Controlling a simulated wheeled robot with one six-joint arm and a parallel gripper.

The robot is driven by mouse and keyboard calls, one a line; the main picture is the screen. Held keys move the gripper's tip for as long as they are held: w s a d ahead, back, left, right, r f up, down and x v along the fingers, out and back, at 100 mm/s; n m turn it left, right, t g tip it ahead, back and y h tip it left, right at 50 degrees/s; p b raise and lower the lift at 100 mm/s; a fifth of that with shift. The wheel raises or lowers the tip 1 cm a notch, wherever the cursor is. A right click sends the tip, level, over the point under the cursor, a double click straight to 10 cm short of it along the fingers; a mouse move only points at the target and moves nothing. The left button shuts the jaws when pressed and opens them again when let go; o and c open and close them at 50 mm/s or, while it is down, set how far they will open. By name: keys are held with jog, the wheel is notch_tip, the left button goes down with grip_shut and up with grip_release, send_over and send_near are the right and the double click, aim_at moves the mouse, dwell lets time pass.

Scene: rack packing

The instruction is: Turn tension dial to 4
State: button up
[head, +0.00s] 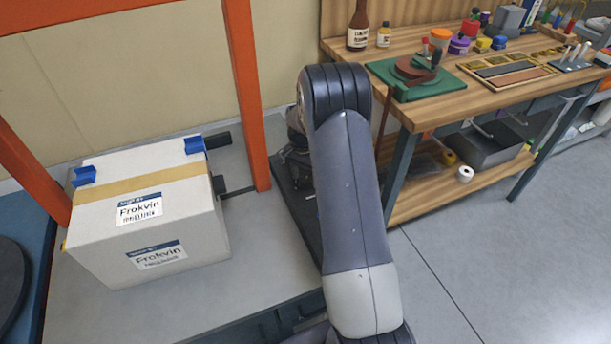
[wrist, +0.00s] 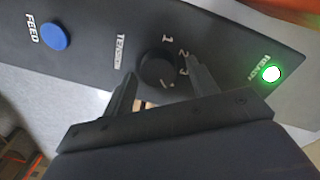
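The tension dial (wrist: 157,68) is a round black knob on a dark panel (wrist: 90,45) in the wrist view, beside the label TENSION (wrist: 121,50). The numbers 1, 2 and 3 run along its right side, and a partly legible mark sits below it. I cannot make out which number the dial points to. My gripper (wrist: 163,72) is open, its two black fingers apart on either side of the dial. I cannot tell if either finger touches it. In the head view my arm hides the dial and the gripper.
The panel also carries a blue FEED button (wrist: 54,37) and a lit green READY lamp (wrist: 271,74). In the head view, a taped carton (head: 95,245) stands left, near orange posts (head: 247,90). A wooden workbench (head: 440,110) with tools is at the right. Bare floor lies in front of it.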

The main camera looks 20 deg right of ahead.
aim_at(303, 177)
jog(key=shift+o, duration=0.2)
notch_tip(303, 177, up, 11)
jog(key=shift+w+a+p, duration=0.2)
jog(key=shift+w+p, duration=0.1)
jog(key=shift+p, duration=0.05)
jog(key=shift+f, duration=0.2)
jog(key=f, duration=1)
jog(key=shift+s+d+f+b, duration=0.2)
jog(key=shift+s+f+b, duration=0.1)
jog(key=shift+b, duration=0.05)
jog(key=shift+r, duration=0.1)
